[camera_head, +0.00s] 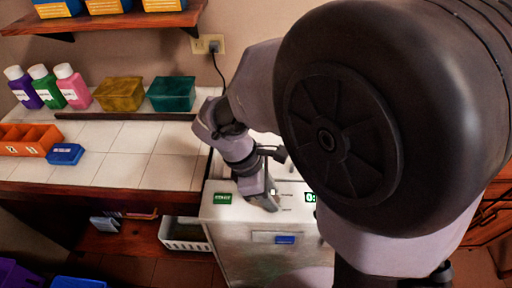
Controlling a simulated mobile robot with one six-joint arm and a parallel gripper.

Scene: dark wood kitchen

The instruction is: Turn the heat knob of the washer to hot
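The washer (226,240) is a white box-shaped machine below the counter. Its top front edge carries a green label or display (222,198) at the left and a second green display (311,197) partly covered by my arm. A panel with a blue patch (285,239) is on its front face. My gripper (272,204) points down at the washer's top front edge, between the two green displays. Its fingers are too small and hidden to show whether they are open or touching anything. The heat knob cannot be made out; my gripper and arm cover much of the panel.
A tiled counter (120,150) at the left holds three bottles (45,88), a yellow box (119,94), a teal box (171,94), an orange tray (30,139) and a small blue box (66,154). A white basket (185,235) stands beside the washer. A shelf (105,22) hangs above.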

